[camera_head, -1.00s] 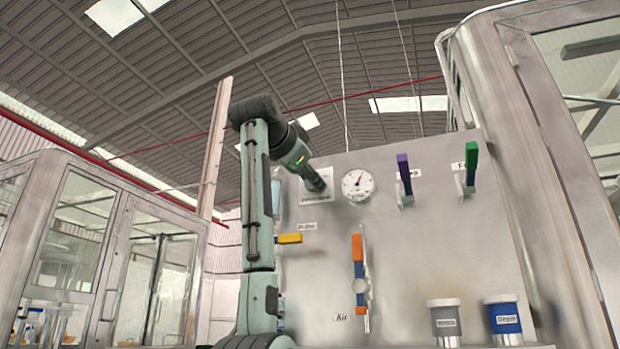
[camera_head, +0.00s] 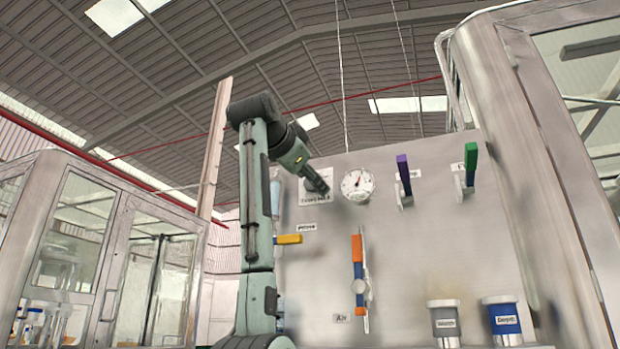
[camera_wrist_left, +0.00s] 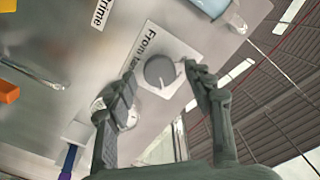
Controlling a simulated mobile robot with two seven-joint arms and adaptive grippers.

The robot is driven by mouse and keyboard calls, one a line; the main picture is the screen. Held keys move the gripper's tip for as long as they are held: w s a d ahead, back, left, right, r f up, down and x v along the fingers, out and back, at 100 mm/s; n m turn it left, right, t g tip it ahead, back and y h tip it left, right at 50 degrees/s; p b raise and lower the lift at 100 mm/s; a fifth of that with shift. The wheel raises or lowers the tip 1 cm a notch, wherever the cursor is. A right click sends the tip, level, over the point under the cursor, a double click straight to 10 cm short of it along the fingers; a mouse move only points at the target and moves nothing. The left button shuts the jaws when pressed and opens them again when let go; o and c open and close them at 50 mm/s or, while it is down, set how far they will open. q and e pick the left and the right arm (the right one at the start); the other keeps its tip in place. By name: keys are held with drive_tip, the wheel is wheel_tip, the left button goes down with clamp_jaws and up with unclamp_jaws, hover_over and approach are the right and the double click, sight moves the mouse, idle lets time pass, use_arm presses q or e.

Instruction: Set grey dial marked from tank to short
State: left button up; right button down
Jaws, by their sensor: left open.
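The grey dial (camera_wrist_left: 160,71) shows in the left wrist view as a round knob with a light pointer mark, on a pale plate (camera_wrist_left: 176,50) with lettering that begins "From". My left gripper (camera_wrist_left: 158,78) is open; its two dark fingers stand on either side of the dial in that view, and I cannot tell whether they touch it. In the head view my left gripper (camera_head: 320,186) is at the panel's upper left, in front of the labelled plate (camera_head: 312,195), and the dial is hidden behind it. My right gripper is not in view.
A pressure gauge (camera_head: 357,184) is just right of my left gripper. Purple (camera_head: 403,174) and green (camera_head: 471,163) handles stand farther right. A yellow handle (camera_head: 289,239) and an orange one (camera_head: 357,248) are below. Grey (camera_head: 445,322) and blue (camera_head: 503,319) containers stand lower right.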

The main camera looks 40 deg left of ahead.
use_arm(q)
drive_tip(key=v, duration=1.1)
drive_tip(key=shift+s+d, duration=0.2)
drive_tip(key=shift+s, duration=0.15)
